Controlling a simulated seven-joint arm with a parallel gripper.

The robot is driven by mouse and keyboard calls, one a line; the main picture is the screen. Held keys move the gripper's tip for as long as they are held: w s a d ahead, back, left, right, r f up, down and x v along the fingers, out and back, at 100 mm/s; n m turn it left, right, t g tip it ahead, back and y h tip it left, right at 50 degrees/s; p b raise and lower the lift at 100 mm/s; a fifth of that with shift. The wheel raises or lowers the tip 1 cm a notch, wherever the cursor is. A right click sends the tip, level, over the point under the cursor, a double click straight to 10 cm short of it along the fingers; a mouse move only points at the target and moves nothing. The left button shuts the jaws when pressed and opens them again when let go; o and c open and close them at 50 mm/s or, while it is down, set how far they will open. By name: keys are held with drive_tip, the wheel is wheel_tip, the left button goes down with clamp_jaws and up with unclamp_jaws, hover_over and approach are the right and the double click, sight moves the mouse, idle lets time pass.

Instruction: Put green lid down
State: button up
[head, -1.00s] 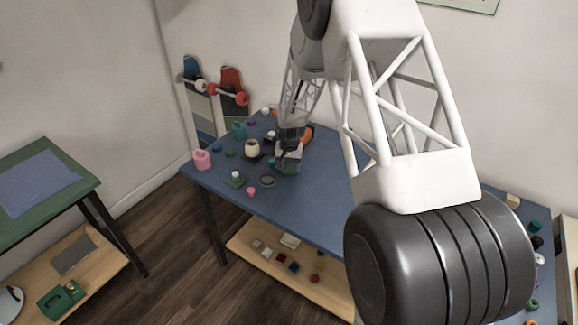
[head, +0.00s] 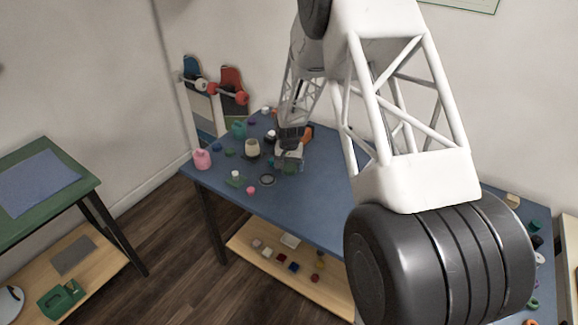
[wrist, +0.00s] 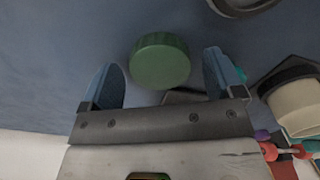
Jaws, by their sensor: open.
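The green lid (wrist: 160,61) is a round, ribbed disc in the wrist view, on or just above the blue tabletop. It lies between and slightly beyond the tips of my gripper (wrist: 164,82), whose two blue fingers stand apart on either side with gaps to the lid. In the head view, my gripper (head: 289,160) is low over the far left part of the blue table (head: 310,205). The lid is hard to make out there.
A cream jar (head: 252,148), a pink bottle (head: 202,159), a teal pot (head: 239,130) and a dark ring (head: 267,180) stand near my gripper. Small pieces lie around them.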

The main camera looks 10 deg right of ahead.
sight(289, 168)
wheel_tip(289, 168, up, 12)
idle(0.6)
drive_tip(key=shift+r, duration=0.1)
idle(0.5)
drive_tip(key=s+r+n+t, duration=0.1)
drive_tip(key=s+r+n, duration=0.1)
drive_tip(key=s+r, duration=1.95)
drive_tip(key=s+r+n+t, duration=0.1)
drive_tip(key=s+r+n, duration=0.1)
drive_tip(key=s, duration=2.6)
drive_tip(key=shift+s+t, duration=0.15)
drive_tip(key=shift+t, duration=0.15)
